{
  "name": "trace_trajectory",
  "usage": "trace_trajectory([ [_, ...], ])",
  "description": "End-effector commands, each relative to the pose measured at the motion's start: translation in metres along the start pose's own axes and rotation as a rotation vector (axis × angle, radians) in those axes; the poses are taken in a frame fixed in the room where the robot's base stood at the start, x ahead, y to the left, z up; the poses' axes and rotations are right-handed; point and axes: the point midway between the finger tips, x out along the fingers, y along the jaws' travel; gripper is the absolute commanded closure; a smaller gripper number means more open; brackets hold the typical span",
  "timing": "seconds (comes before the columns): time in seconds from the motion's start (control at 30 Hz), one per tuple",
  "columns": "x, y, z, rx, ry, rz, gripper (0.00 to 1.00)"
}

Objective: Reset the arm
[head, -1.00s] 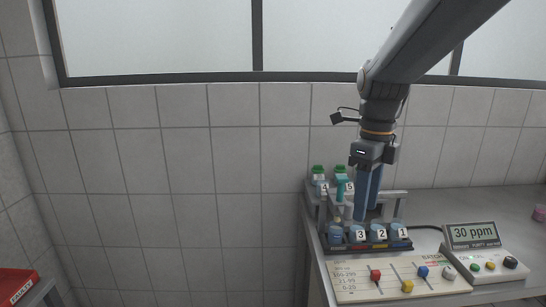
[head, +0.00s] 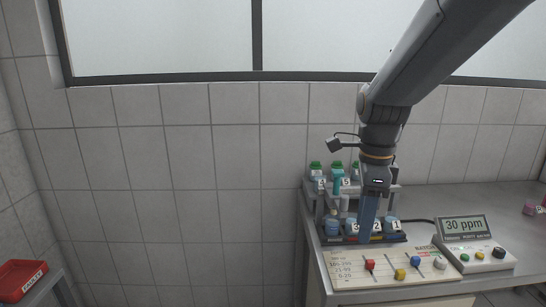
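My gripper (head: 367,228) points straight down over the osmosis rack (head: 311,215) in the head view, at the left end of the counter. From this angle its two blue fingers line up as one, so the gap between them is hidden. The fingertips are in front of or among the numbered blue-capped containers in the rack's front row; I cannot tell whether they touch. A container marked 1 (head: 394,230) shows just right of the fingers, and others are partly covered. Green-topped bottles (head: 316,171) stand in the back row.
A panel with coloured sliders (head: 350,272) lies in front of the rack. A meter reading 30 ppm (head: 464,229) with knobs is to its right. A pink item (head: 530,209) is at the far right. A red tray (head: 22,279) is at lower left. The counter behind the meter is clear.

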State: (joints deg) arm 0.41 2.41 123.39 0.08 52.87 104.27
Motion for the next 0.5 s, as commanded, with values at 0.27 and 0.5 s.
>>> trace_trajectory([
  [0.27, 0.041, 0.025, -0.006, -0.527, 0.000, -0.021, 0.62],
  [0.5, 0.079, 0.053, -0.012, -1.084, 0.014, -0.047, 0.62],
])
